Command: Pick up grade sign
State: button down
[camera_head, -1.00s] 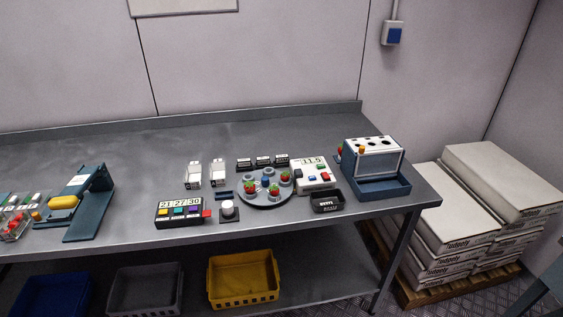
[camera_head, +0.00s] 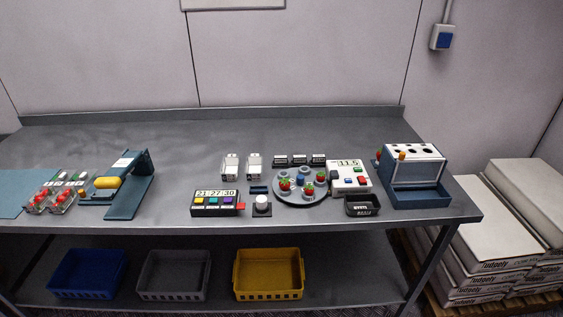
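Three small black signs with white labels stand in a row behind the round plate: a left one (camera_head: 280,160), a middle one (camera_head: 299,160) and a right one (camera_head: 318,159). Their lettering is too small to read, so I cannot tell which is the grade sign. The grey round plate (camera_head: 300,199) in front of them holds strawberries (camera_head: 285,184) and grey-blue cups. My gripper is not in view.
On the steel table (camera_head: 180,145) are a display box (camera_head: 218,202), a white scale (camera_head: 350,176), a black tray (camera_head: 362,205), a blue-white box (camera_head: 415,170), clear punnets (camera_head: 63,199) and a blue press (camera_head: 130,190). Blue, grey and yellow crates (camera_head: 268,274) sit below. The table's back is clear.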

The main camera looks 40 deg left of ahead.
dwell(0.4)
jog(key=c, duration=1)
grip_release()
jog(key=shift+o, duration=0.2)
